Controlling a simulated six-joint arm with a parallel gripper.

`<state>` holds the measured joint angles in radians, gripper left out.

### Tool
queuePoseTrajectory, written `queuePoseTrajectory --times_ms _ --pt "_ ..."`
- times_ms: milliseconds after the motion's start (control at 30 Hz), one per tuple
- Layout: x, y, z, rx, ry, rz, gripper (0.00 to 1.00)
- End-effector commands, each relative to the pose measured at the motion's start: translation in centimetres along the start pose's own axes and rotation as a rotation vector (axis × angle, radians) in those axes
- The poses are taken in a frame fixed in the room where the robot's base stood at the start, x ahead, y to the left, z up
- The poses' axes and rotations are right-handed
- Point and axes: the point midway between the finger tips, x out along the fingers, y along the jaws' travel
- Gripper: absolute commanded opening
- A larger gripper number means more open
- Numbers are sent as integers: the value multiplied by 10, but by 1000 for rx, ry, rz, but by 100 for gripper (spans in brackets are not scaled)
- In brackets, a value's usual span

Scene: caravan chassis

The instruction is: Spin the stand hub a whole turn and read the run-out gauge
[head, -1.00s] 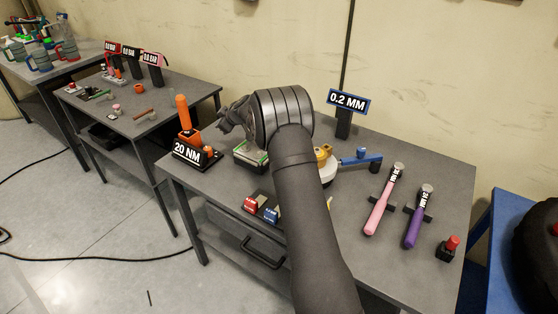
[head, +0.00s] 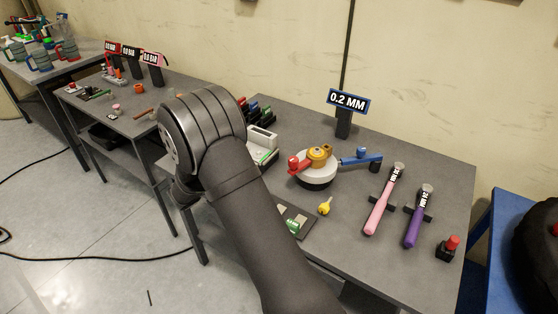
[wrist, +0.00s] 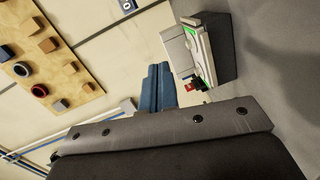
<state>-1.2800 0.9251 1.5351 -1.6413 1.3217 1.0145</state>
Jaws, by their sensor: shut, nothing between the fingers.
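The stand hub (head: 319,155) is a brass-coloured piece on a round white base with a dark underside, at the middle of the bench. A red knob (head: 294,164) sticks out on its left and a blue arm (head: 360,161) on its right. The run-out gauge (head: 348,101) is a dark sign with a blue frame on a post behind the hub, reading 0.2 MM. My gripper (wrist: 158,68) is shut and empty in the wrist view. In the head view my wrist mostly hides it, left of the hub and well apart from it.
A pink-handled tool (head: 379,212) and a purple-handled tool (head: 414,228) lie right of the hub. A red-topped block (head: 449,248) stands near the right end. A yellow key-like piece (head: 325,206) lies in front. A pale box (head: 262,143) stands left of the hub.

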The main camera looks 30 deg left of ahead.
Motion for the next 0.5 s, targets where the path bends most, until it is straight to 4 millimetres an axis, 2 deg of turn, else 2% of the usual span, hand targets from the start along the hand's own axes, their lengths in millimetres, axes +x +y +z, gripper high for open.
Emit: queuePoseTrajectory --times_ms 100,267,367,500 --pt "-22 12 29 -69 -82 89 0" --pt "-35 22 48 -116 -141 151 0" --pt "-33 24 52 -122 -151 160 0" --pt "-15 27 55 -121 -154 161 0"
